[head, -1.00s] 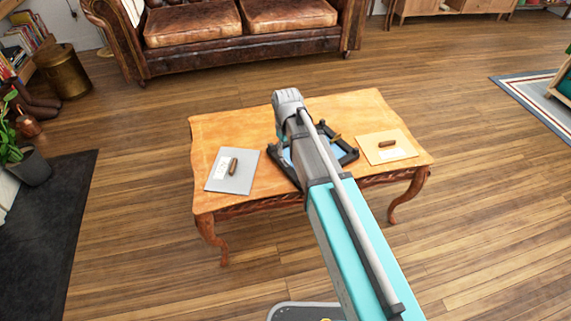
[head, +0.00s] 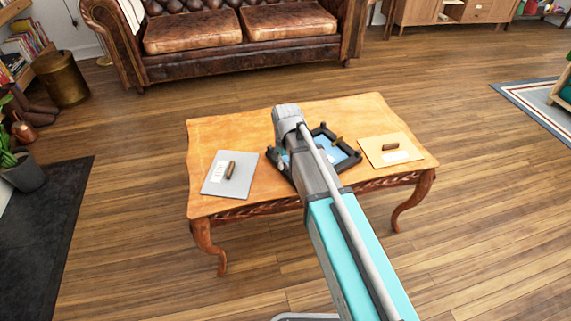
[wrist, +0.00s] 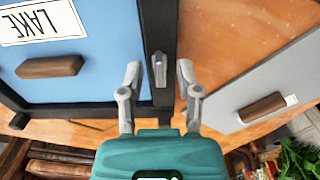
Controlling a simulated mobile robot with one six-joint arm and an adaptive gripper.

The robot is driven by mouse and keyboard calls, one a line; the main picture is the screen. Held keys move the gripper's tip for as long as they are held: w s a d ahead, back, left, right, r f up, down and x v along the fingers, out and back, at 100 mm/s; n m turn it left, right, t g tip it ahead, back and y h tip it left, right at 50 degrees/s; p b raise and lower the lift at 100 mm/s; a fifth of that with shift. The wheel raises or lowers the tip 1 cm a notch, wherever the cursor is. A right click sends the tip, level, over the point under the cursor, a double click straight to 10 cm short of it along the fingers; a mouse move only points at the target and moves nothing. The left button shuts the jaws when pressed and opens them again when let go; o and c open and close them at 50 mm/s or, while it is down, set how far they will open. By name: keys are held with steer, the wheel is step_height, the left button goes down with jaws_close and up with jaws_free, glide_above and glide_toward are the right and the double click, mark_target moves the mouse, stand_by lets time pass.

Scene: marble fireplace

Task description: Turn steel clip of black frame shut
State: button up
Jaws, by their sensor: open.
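The black frame (head: 349,164) lies on the wooden table, partly hidden behind my arm in the head view. It holds a blue panel with a LAKE label and a brown handle. In the wrist view a side bar of the frame (wrist: 160,18) runs up the middle. The small steel clip (wrist: 158,68) sits on that bar, lying roughly along it. My gripper (wrist: 158,70) is open, with one fingertip on each side of the clip. I see no clear contact. In the head view my arm hides the fingers.
A grey board (head: 215,187) with a brown handle lies on the table (head: 240,130) left of the frame. A tan board (head: 375,143) with a handle lies to the right. The far part of the table is clear. A leather sofa (head: 250,60) stands behind.

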steer(key=shift+c, duration=0.2)
jaws_close()
steer(key=shift+a, duration=0.15)
